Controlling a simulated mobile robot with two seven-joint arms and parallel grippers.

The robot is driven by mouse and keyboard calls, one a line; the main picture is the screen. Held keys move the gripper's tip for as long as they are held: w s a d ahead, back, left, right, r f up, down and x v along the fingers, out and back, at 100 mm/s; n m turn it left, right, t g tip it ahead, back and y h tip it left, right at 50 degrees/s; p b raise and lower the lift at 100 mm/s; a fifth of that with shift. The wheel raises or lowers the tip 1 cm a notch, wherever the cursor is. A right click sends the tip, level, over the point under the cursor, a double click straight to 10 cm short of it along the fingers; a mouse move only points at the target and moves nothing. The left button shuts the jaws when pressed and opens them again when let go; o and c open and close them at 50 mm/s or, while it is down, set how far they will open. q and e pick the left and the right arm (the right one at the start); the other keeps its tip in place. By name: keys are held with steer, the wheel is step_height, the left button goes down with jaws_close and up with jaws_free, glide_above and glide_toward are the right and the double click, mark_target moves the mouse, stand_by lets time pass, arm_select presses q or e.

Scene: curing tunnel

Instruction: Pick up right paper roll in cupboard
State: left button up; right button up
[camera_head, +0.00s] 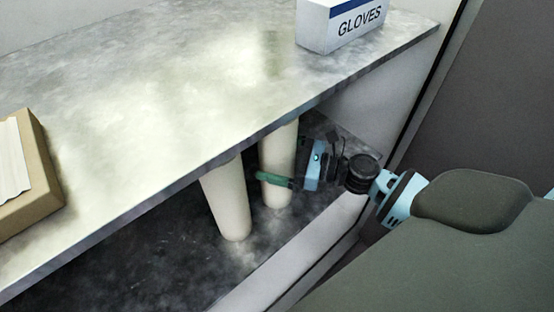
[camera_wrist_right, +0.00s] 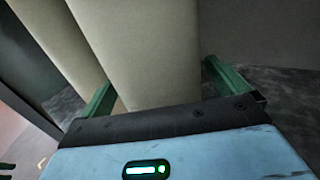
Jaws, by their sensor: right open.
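Two tall cream paper rolls stand upright in the cupboard under the shelf. The right paper roll (camera_head: 281,155) is partly covered by my right gripper (camera_head: 266,177), whose green finger crosses in front of it. In the right wrist view the right paper roll (camera_wrist_right: 146,45) stands between the two green fingers of the open right gripper (camera_wrist_right: 160,80). I cannot tell whether either finger touches it. The left paper roll (camera_head: 228,200) stands apart, to the left; it also shows in the wrist view (camera_wrist_right: 55,40). The rolls' tops are hidden by the shelf. My left gripper is out of view.
The marbled shelf top (camera_head: 150,110) overhangs the rolls, its front edge close above my right gripper. A gloves box (camera_head: 342,24) and a cardboard box (camera_head: 35,195) stand on it. The cupboard's side wall (camera_head: 372,105) is to the right. Dark floor (camera_head: 130,260) left of the rolls is clear.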

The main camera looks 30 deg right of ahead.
steer(key=shift+c, duration=0.3)
steer(key=c, duration=1.4)
steer(key=shift+c, duration=0.8)
steer(key=shift+r, duration=0.1)
steer(key=shift+r, duration=0.1)
